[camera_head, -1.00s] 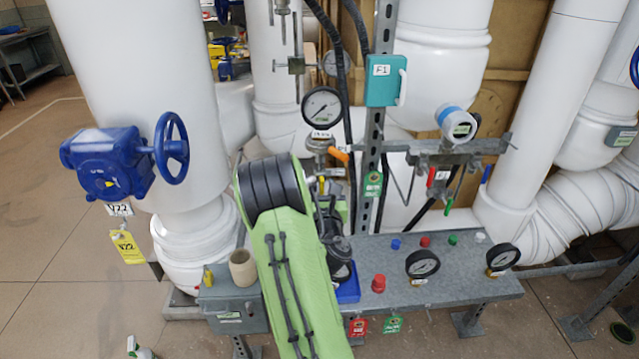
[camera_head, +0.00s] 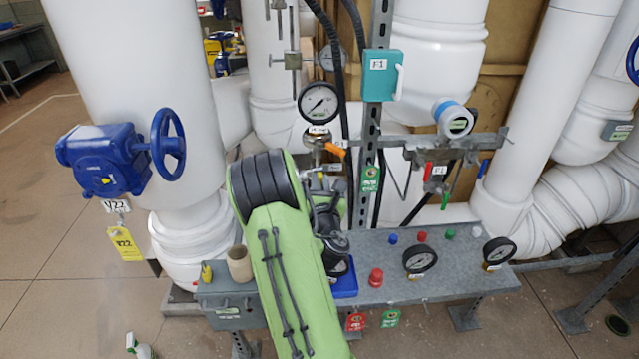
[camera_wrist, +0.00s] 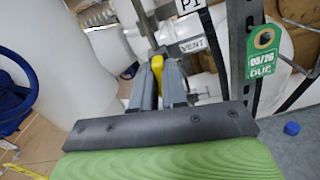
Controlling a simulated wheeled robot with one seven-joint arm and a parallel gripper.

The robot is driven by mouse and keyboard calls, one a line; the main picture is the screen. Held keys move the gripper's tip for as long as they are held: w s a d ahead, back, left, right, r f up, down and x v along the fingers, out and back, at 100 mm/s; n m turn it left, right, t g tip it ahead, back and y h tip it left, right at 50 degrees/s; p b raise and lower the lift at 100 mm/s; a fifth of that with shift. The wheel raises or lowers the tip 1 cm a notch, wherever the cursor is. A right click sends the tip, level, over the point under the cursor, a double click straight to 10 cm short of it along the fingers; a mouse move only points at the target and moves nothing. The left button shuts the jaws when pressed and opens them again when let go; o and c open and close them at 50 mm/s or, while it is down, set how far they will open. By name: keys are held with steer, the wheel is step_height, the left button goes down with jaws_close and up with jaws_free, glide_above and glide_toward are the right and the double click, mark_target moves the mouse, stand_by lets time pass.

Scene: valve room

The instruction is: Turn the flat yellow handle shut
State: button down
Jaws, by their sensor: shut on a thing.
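The flat yellow handle (camera_wrist: 157,64) shows in the wrist view between the fingertips of my gripper (camera_wrist: 158,82), just below a VENT label (camera_wrist: 193,45). My gripper is shut on it. Only a short piece of yellow shows between and beside the two grey fingers; the rest is hidden by them. In the head view my green arm (camera_head: 285,270) reaches to the pipework under the round gauge (camera_head: 318,102), and my arm and wrist largely hide the gripper and the handle there.
An orange handle (camera_head: 334,149) sits just above my wrist. A slotted metal post (camera_head: 374,130) with a green tag (camera_head: 369,179) stands close on the right. Below is a grey bench (camera_head: 450,270) with gauges and coloured knobs. A blue handwheel valve (camera_head: 105,160) is at left.

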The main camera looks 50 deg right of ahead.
steer(key=shift+s+d+f+m+p, duration=0.1)
steer(key=shift+f+m+p, duration=0.1)
steer(key=shift+m, duration=3.75)
steer(key=shift+s+f+m+p, duration=0.1)
steer(key=shift+m+p, duration=0.1)
steer(key=shift+m, duration=3.75)
steer(key=c, duration=1.2)
jaws_free()
steer(key=shift+o, duration=0.2)
steer(key=shift+w, duration=0.1)
